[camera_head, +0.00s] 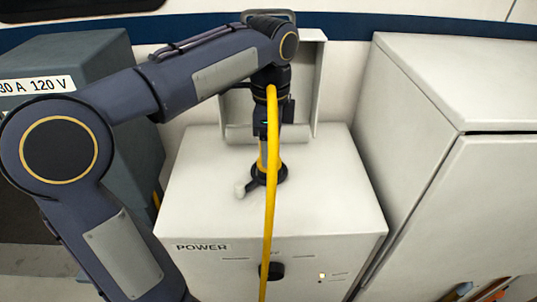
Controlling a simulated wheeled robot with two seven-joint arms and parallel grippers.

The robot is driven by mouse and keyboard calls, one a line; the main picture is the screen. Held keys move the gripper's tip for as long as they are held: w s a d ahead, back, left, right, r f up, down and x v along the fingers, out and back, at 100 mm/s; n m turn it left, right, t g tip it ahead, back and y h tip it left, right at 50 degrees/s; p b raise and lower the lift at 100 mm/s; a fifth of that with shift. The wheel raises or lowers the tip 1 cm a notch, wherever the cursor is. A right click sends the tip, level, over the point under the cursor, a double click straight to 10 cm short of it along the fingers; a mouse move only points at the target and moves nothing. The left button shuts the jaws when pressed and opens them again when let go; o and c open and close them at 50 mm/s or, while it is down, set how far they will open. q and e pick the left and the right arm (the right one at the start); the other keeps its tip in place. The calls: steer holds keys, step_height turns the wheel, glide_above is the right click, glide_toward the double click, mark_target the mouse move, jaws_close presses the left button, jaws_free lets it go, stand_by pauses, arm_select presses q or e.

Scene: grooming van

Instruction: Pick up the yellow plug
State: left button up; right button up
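The yellow plug (262,157) stands upright at a black round socket (284,174) on top of the white power box. Only a strip of its yellow body shows below my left gripper. My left gripper (262,138) points down from above, right at the plug. Its fingers are dark and partly hidden behind the yellow cable (270,200), so I cannot tell whether they are closed on the plug. My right gripper is not in view.
The white power box (330,190) carries a "POWER" label, a black knob (272,271) and a small lever (243,188) beside the socket. A white cabinet (470,100) stands close on the right. A grey box (95,55) marked "30 A 120 V" is behind my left arm.

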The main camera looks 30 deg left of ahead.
arm_select(q)
steer(key=shift+f, duration=0.95)
steer(key=c, duration=1.2)
steer(key=shift+r, duration=0.1)
